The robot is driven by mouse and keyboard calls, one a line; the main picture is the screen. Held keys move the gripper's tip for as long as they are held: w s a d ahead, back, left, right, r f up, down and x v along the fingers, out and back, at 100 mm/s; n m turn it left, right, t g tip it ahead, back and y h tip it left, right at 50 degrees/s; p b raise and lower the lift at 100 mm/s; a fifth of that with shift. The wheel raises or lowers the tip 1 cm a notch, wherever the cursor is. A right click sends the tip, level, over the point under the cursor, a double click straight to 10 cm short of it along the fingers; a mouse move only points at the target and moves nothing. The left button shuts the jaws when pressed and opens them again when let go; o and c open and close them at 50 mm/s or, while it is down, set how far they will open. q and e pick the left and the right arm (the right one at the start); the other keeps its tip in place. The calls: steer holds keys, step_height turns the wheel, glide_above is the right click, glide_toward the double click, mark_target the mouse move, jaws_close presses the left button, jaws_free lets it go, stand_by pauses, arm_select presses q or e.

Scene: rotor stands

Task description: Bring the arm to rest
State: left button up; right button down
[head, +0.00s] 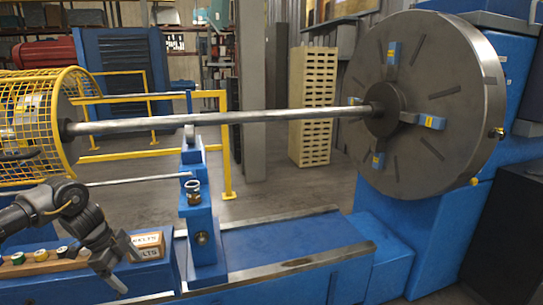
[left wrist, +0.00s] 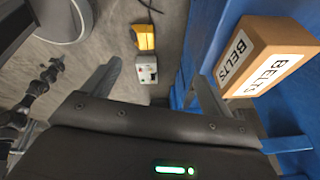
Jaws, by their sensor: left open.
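My left gripper (head: 130,272) is at the lower left of the head view, on the dark arm that comes in from the left. Its jaws are open, with nothing between them. It points down beside a cardboard box labelled BELTS (head: 150,254). In the left wrist view the two fingers of the gripper (left wrist: 157,72) stand apart over the floor. The BELTS box (left wrist: 268,50) is to the right of the fingers there, apart from them. My right gripper does not show in the head view.
A blue stand (head: 203,225) and a long shaft (head: 250,116) running to a large disc (head: 425,100) are nearby. A yellow cage (head: 35,115) stands above my arm. The left wrist view shows a small grey box with buttons (left wrist: 147,70) below.

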arm_select(q)
steer(key=s+d+f+m+t+h, duration=0.1)
steer(key=d+f+m, duration=0.1)
steer(key=d+f, duration=0.65)
steer(key=s+d+f+m+t+h, duration=0.15)
steer(key=d+f, duration=0.25)
steer(key=d, duration=0.9)
steer(key=s+d+f+n+t+h, duration=0.1)
steer(key=s+d+n+t, duration=0.45)
steer(key=d, duration=0.85)
steer(key=s+a+f+n+g+y, duration=0.25)
steer(key=s+a+n, duration=0.55)
steer(key=s, duration=0.6)
steer(key=s+a+f+n+g+y, duration=0.2)
steer(key=s+a+n+g+y, duration=0.25)
steer(key=s+a, duration=0.75)
step_height(320, 180, down, 24)
steer(key=s+d, duration=0.2)
steer(key=s+a+f+g, duration=0.1)
steer(key=s+a+f, duration=0.1)
steer(key=s+f, duration=1.5)
steer(key=shift+a+f+g, duration=0.3)
steer(key=shift+a+f, duration=0.1)
steer(key=shift+f, duration=0.2)
